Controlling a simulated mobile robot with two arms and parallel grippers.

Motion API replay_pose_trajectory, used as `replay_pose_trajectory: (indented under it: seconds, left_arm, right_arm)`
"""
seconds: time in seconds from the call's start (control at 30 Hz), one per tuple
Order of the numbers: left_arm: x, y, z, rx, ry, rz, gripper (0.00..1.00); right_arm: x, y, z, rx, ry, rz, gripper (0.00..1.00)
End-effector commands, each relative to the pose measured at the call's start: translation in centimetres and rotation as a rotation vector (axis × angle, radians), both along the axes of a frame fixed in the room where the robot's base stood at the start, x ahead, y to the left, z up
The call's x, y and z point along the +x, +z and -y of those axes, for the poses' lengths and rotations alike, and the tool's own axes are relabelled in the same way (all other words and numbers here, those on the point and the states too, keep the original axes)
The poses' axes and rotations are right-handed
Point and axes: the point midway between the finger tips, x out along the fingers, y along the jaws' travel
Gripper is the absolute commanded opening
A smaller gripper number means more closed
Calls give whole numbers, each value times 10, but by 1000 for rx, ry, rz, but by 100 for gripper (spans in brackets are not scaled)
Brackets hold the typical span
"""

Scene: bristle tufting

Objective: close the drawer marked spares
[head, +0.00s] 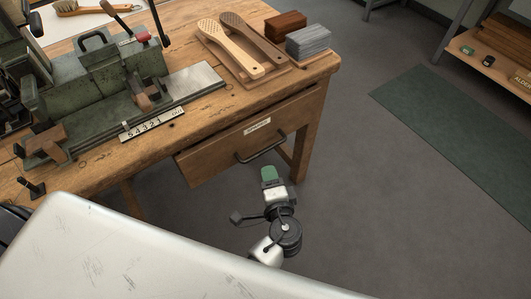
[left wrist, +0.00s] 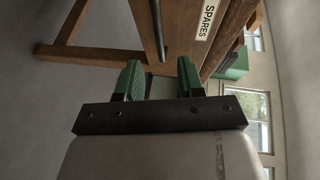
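The wooden drawer (head: 215,153) is under the front edge of the workbench, with a pale label (head: 257,126) and a dark bar handle (head: 262,152). Its front seems to stand out a little from the bench; how far I cannot tell. In the left wrist view the label (left wrist: 207,20) reads SPARES, and the handle (left wrist: 158,32) runs beside it. My left gripper (head: 268,171) is just in front of the drawer, below the handle. In the left wrist view its two green fingers (left wrist: 158,80) are apart with nothing between them. My right gripper is not in view.
The workbench (head: 95,172) carries a green metal machine (head: 120,65), a wooden tray (head: 282,72) with brush bodies, and brown (head: 286,25) and grey (head: 309,42) blocks. A bench leg (head: 302,155) stands right of the drawer. Grey floor (head: 385,190) is clear to the right, with a green mat (head: 460,125).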

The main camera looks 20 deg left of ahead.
Motion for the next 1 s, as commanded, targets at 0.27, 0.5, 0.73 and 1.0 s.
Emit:
replay_pose_trajectory:
  seconds: [0.27, 0.5, 0.73, 1.0]
  left_arm:
    - [43, -9, -25, 3, -1, -1, 38]
    - [75, -18, -42, 0, -3, -3, 38]
    - [86, -20, -48, -1, -3, -5, 38]
    - [86, -20, -48, -1, -3, -5, 32]
  right_arm:
    - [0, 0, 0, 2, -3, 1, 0]
    - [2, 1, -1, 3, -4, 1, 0]
    - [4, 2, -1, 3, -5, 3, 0]
    - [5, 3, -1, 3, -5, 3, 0]
